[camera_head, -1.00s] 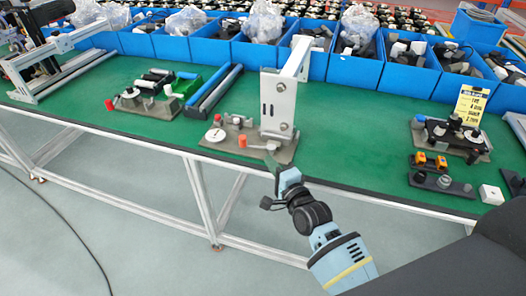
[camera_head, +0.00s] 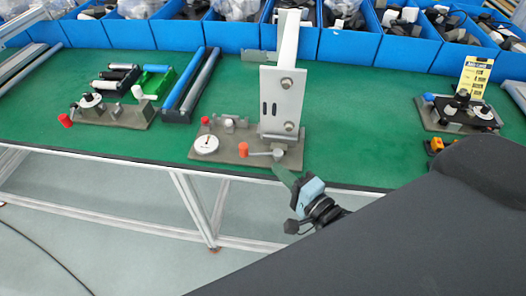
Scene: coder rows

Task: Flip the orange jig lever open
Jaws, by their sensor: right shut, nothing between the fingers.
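The jig is a grey-brown base plate (camera_head: 228,155) near the table's front edge. A small lever with an orange knob (camera_head: 243,149) lies low across its front, its knob pointing left. The base also carries a white round dial (camera_head: 206,144), a red knob (camera_head: 205,120) and a tall pale upright bracket (camera_head: 282,100). My right gripper (camera_head: 281,172) is at the table's front edge, just in front of the base's right end and to the right of the orange knob. Its fingers are shut and empty. Whether they touch the base I cannot tell. My left gripper is not in view.
A similar jig with a red knob (camera_head: 66,120) stands at left, beside blue and grey rollers (camera_head: 190,85). A dark fixture (camera_head: 458,112) with a yellow label stands at right. Blue bins (camera_head: 348,46) line the back. Green table (camera_head: 365,130) is clear right of the bracket.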

